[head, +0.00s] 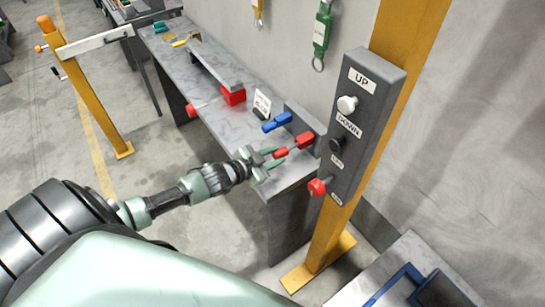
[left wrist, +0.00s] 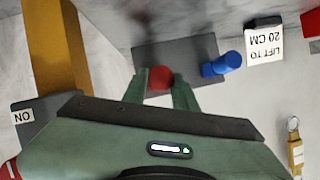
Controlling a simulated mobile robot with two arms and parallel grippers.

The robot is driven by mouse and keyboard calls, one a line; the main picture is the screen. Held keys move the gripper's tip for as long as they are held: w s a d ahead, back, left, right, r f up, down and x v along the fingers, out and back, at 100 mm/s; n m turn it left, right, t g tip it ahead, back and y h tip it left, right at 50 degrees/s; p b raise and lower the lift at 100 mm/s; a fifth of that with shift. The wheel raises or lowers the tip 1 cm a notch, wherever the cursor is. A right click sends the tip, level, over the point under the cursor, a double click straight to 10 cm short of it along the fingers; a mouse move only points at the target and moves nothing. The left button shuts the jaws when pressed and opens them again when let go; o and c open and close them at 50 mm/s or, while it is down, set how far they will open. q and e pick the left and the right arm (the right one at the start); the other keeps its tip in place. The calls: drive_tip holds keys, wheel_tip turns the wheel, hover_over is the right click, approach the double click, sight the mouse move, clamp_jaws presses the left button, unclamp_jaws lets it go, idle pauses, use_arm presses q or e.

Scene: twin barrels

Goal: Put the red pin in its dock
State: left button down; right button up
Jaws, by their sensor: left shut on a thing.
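The red pin (head: 280,153) is between the fingers of my left gripper (head: 268,163), which is shut on it, over the near end of the grey bench. Its round red end (left wrist: 158,78) shows between the fingertips in the left wrist view. A thin rod runs from the pin toward a red block (head: 305,139) on the dark dock plate (head: 306,121). Whether the rod enters the block cannot be told. The dock plate also shows behind the pin in the left wrist view (left wrist: 200,47). My right gripper is not in view.
A blue pin (head: 270,126) sits at the same plate, beside the red one. A sign (head: 262,104) reads about lifting to 20 cm. A control box (head: 361,115) on a yellow post stands close to the right. A red box (head: 233,95) lies farther along the bench.

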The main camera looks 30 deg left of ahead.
sight(282, 152)
use_arm(q)
drive_tip(key=shift+w+d+b, duration=0.2)
drive_tip(key=shift+w+d, duration=0.1)
drive_tip(key=shift+w, duration=0.4)
drive_tip(key=shift+w+d+b, duration=0.15)
drive_tip(key=shift+w+d, duration=0.1)
drive_tip(key=shift+w, duration=0.45)
drive_tip(key=shift+w+d, duration=0.15)
drive_tip(key=shift+w, duration=0.15)
drive_tip(key=shift+w, duration=0.15)
drive_tip(key=c, duration=1)
unclamp_jaws()
drive_tip(key=shift+c, duration=0.2)
